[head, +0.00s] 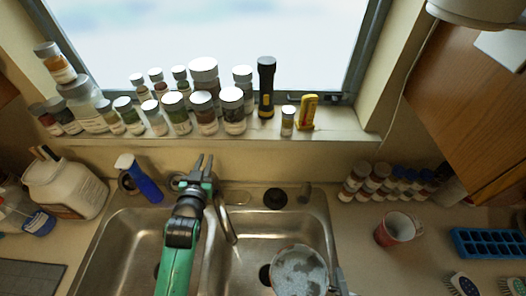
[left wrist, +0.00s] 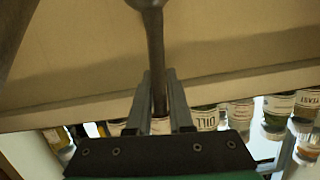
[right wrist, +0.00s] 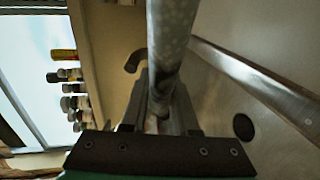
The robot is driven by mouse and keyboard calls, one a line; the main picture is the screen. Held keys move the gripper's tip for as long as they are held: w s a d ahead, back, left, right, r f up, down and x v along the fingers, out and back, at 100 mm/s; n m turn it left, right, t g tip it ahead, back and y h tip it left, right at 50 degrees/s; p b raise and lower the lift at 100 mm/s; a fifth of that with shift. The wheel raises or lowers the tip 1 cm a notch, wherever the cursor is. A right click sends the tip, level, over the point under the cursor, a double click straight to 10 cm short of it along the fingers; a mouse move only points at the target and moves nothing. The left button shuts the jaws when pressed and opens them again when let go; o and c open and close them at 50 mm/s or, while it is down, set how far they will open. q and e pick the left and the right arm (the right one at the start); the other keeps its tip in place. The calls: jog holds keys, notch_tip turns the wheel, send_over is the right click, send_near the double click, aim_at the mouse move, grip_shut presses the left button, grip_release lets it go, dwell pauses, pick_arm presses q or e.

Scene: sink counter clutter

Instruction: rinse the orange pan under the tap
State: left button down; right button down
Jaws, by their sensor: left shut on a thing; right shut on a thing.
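The pan (head: 298,268) is over the right sink basin, its open side up, grey with pale patches inside; I see little orange on it. My right gripper (head: 340,284) is at its right edge, partly cut off by the frame. In the right wrist view that gripper (right wrist: 160,105) is shut on the pan's speckled edge (right wrist: 170,40). The tap spout (head: 226,218) hangs left of the pan; no water shows. My left gripper (head: 197,168) is behind the sink by the tap base. In the left wrist view it (left wrist: 160,100) is shut on a thin dark tap lever (left wrist: 157,55).
Jars and a flashlight (head: 267,85) line the windowsill. A red mug (head: 398,229), small bottles (head: 375,180) and a blue tray (head: 490,243) are on the right counter. A white jug (head: 62,185) is at left.

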pick_arm(q)
jog(key=c, duration=0.8)
grip_release()
jog(key=p+v, duration=0.1)
jog(key=v, duration=1.1)
